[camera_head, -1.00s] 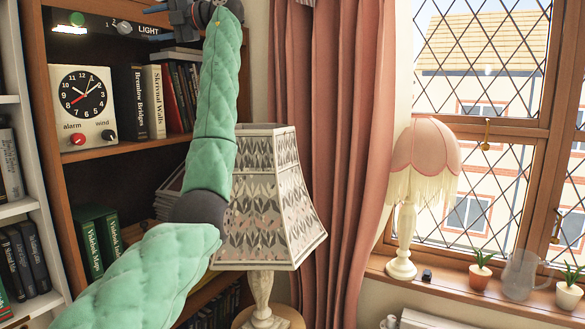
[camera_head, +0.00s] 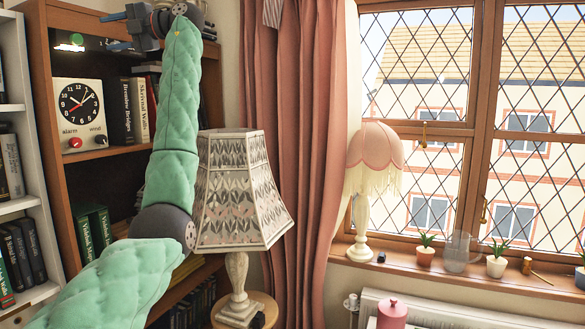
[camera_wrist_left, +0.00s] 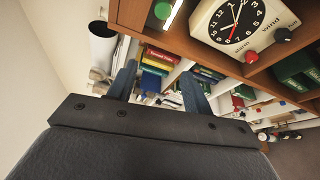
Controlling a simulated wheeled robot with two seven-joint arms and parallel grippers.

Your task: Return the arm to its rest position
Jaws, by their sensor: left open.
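My left arm, in a green quilted sleeve (camera_head: 170,180), rises from the bottom left of the head view in front of the bookcase. Its gripper (camera_head: 110,32) is at the top left, raised above the clock's height, with its fingers pointing left. The fingers are apart and hold nothing. In the left wrist view the two blue-grey fingers (camera_wrist_left: 160,84) stand apart with nothing between them but the distant shelves. My right gripper is in neither view.
The brown bookcase (camera_head: 42,60) holds a white alarm clock (camera_head: 80,108) and books. A patterned lamp (camera_head: 240,195) on a round table stands right of my forearm. Further right are the pink curtain (camera_head: 300,130), a pink fringed lamp (camera_head: 377,150) and the windowsill plants (camera_head: 425,250).

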